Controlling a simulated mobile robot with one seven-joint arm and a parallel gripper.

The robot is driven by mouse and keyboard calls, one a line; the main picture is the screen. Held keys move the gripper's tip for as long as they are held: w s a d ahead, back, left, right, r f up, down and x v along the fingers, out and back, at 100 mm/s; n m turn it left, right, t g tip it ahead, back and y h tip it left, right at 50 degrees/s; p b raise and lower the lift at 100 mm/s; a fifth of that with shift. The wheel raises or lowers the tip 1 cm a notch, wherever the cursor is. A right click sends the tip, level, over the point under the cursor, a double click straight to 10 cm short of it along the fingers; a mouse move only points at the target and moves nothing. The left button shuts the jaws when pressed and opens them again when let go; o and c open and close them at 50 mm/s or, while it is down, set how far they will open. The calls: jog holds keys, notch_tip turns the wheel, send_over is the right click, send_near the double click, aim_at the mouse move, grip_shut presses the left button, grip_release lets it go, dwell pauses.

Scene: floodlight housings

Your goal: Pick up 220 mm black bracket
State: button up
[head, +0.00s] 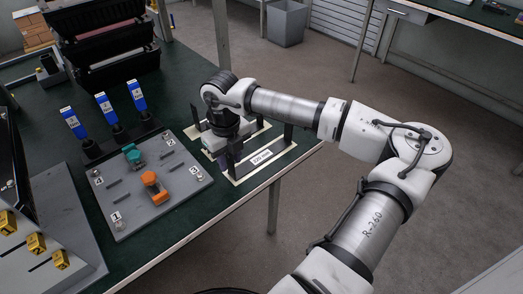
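A black U-shaped bracket (288,136) stands on a cream-edged place near the table's right edge. A label in front of it reads like 220 mm, but the small print is hard to make out. My gripper (222,158) points down at the left end of this bracket, close to its left upright. My wrist hides part of the area behind. The fingertips are small and dark, so I cannot tell whether they are open, shut or touching the bracket. Another black upright part (195,117) shows behind my wrist on a second cream place.
A grey board (150,205) with an orange clamp (154,186) and a teal clamp (132,154) lies left of the brackets. Several blue-handled tools (105,107) stand in a black rack behind it. Black housings (105,45) stand at the back. Yellow numbered blocks (36,243) are at lower left.

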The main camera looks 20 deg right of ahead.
jog(key=shift+c, duration=0.3)
grip_shut()
dwell(1.1)
